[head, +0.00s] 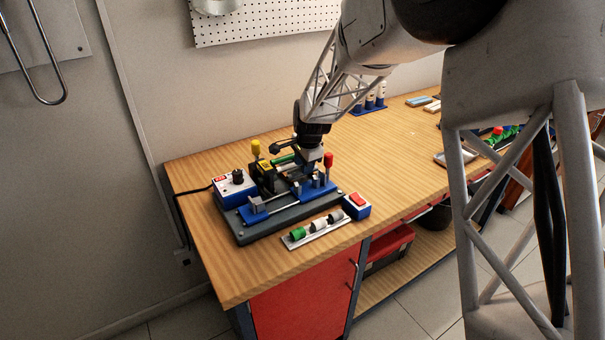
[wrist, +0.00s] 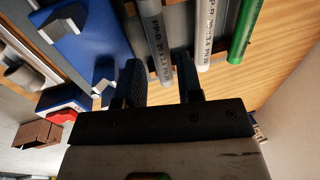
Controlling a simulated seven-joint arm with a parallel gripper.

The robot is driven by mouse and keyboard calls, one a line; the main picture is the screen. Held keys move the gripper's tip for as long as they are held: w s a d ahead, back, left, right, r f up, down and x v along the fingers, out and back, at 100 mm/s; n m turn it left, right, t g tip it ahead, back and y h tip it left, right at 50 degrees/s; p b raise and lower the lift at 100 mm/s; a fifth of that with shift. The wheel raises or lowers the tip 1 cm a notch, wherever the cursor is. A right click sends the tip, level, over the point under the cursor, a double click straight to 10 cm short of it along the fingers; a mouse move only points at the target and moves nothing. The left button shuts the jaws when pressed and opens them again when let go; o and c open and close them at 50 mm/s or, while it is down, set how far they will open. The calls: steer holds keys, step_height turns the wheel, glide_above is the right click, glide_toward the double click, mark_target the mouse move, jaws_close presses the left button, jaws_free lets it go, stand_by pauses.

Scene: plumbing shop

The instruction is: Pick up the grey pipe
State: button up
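The grey pipe (wrist: 156,42) shows in the wrist view with printed lettering, lying beside a white pipe (wrist: 205,35) and a green pipe (wrist: 244,30). My gripper (wrist: 163,82) is open, with one dark finger on each side of the grey pipe's near end. Small gaps show between the pipe and the fingers, so they do not appear to grip it. In the head view my gripper (head: 312,158) is low behind the blue and grey bench machine (head: 275,205). The green pipe (head: 284,160) shows there; I cannot make out the grey pipe.
The machine has yellow (head: 256,147) and red (head: 328,160) handles close to my gripper. A blue control box (head: 234,188), a red switch box (head: 357,206) and a strip with small fittings (head: 318,228) stand around it.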

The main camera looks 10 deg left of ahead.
steer(key=shift+x, duration=1.35)
jaws_close()
